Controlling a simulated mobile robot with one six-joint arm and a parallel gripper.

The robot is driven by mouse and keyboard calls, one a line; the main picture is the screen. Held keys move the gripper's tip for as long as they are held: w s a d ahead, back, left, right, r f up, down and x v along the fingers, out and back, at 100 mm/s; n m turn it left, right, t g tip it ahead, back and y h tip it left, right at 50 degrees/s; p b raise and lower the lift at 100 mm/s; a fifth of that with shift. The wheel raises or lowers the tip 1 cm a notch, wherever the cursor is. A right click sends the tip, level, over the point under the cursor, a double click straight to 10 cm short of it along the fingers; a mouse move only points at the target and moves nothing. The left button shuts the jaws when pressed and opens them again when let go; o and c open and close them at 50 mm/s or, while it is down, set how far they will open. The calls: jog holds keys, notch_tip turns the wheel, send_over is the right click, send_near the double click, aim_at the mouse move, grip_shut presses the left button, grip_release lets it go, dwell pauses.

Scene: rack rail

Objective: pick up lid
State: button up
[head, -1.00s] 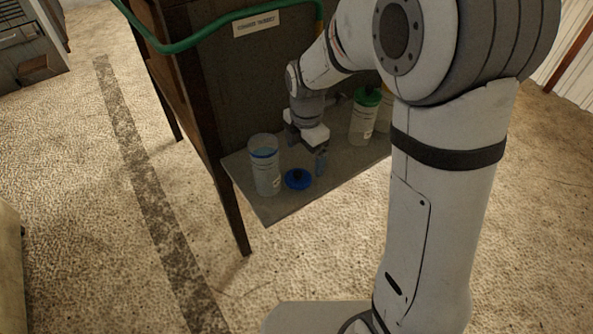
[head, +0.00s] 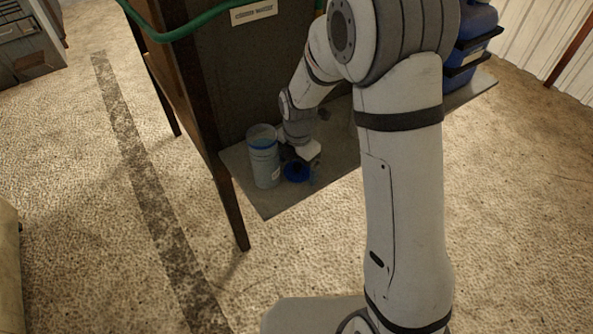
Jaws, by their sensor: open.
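The blue lid (head: 293,176) lies on the grey shelf (head: 265,204), just right of a clear bottle. That open bottle (head: 264,164) stands upright with a blue band near its top. My gripper (head: 300,172) is open and reaches down right at the lid. Its fingers partly overlap the lid in the picture. I cannot tell whether they touch it or how far they straddle it.
A dark cabinet (head: 225,90) with a label (head: 253,13) and a green hose (head: 180,43) stands behind the shelf. Blue containers (head: 472,50) stand at the shelf's right end. My arm hides the shelf's middle.

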jog(key=c, duration=1)
jog(key=shift+r, duration=0.1)
jog(key=shift+c, duration=0.2)
